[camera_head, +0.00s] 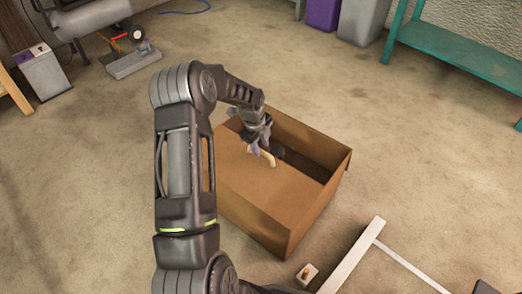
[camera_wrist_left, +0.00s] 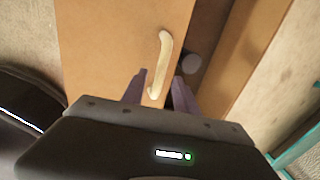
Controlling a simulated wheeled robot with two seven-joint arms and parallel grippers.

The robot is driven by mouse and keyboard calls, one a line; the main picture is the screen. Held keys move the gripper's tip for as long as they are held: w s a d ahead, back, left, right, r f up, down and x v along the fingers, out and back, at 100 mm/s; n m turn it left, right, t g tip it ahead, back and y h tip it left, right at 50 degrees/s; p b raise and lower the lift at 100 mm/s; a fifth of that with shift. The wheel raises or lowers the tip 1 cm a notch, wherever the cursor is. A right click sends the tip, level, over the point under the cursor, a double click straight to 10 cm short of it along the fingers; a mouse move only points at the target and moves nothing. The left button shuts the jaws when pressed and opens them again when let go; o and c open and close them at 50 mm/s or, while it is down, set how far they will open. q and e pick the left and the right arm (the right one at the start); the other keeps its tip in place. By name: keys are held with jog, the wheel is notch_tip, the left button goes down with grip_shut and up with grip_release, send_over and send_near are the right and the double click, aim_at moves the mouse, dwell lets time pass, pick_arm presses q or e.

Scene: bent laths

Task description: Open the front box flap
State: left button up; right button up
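The brown cardboard box (camera_head: 285,225) stands on the floor in the middle of the head view. A flat flap (camera_head: 242,178) covers its left part, and the right part is open and dark inside. The flap also shows in the left wrist view (camera_wrist_left: 105,40). A pale curved handle (camera_head: 270,158) sits by the flap's inner edge, and it shows in the wrist view (camera_wrist_left: 165,52). My left gripper (camera_head: 261,148) is over the handle. In the wrist view its fingers (camera_wrist_left: 160,92) are apart, with the handle's near end between them; contact is unclear. My right gripper is not in view.
A dark round object (camera_wrist_left: 191,63) shows in the box opening beside the handle. A white T-shaped frame (camera_head: 355,255) and a small block with a knob (camera_head: 306,274) are right of the box. A teal bench (camera_head: 460,55) stands at the back right. Floor behind the box is clear.

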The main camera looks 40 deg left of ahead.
pick_arm(q)
jog(key=shift+w+f, duration=0.15)
jog(key=shift+f, duration=0.7)
jog(key=shift+c, duration=0.6)
grip_shut()
